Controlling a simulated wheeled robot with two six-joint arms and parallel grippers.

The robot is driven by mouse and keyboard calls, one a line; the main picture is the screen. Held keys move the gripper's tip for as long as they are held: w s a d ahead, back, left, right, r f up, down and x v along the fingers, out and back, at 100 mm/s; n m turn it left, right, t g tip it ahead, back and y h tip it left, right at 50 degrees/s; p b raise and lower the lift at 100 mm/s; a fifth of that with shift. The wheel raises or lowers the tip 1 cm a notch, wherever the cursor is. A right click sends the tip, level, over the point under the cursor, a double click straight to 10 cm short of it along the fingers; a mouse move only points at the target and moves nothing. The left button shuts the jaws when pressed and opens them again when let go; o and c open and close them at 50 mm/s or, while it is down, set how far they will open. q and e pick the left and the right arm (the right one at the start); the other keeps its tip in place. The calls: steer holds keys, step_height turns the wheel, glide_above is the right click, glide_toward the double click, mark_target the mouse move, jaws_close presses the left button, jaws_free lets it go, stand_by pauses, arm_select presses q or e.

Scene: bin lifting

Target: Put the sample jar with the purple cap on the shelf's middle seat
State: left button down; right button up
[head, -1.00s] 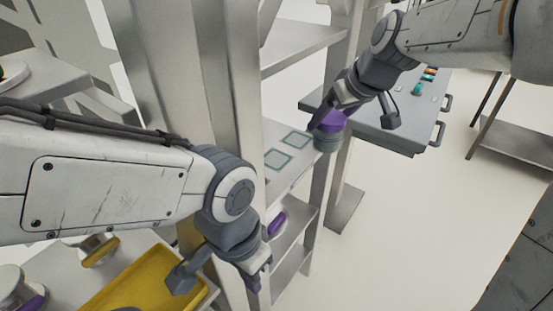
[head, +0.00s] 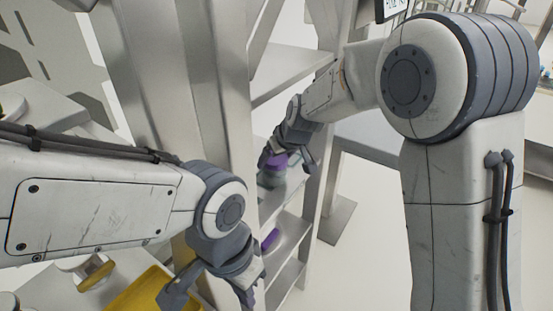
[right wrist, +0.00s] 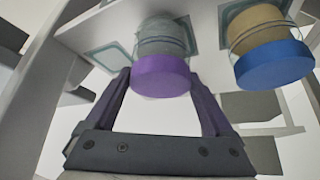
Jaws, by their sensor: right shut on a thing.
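The sample jar with the purple cap (head: 276,161) is at the shelf board (right wrist: 75,22), upright in the head view. My right gripper (head: 290,158) is shut on it; the right wrist view shows its purple cap (right wrist: 161,77) between the fingers (right wrist: 165,100). The jar's clear body overlaps the middle square-marked seat (right wrist: 188,27); I cannot tell whether it touches the board. One neighbouring seat (right wrist: 108,60) is empty. The other holds a jar with a blue cap (right wrist: 274,66).
A yellow tray (head: 140,292) and a yellow-capped jar (head: 97,275) are at the lower left. Another purple-capped thing (head: 270,240) lies on a lower shelf level. Shelf uprights (head: 229,80) stand close to both arms. Bare floor (head: 370,240) shows at the right.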

steer(key=shift+f, duration=0.25)
steer(key=o, duration=1.5)
steer(key=shift+c, duration=0.2)
steer(key=b+v, duration=0.1)
steer(key=v, duration=1.1)
steer(key=shift+d, duration=0.1)
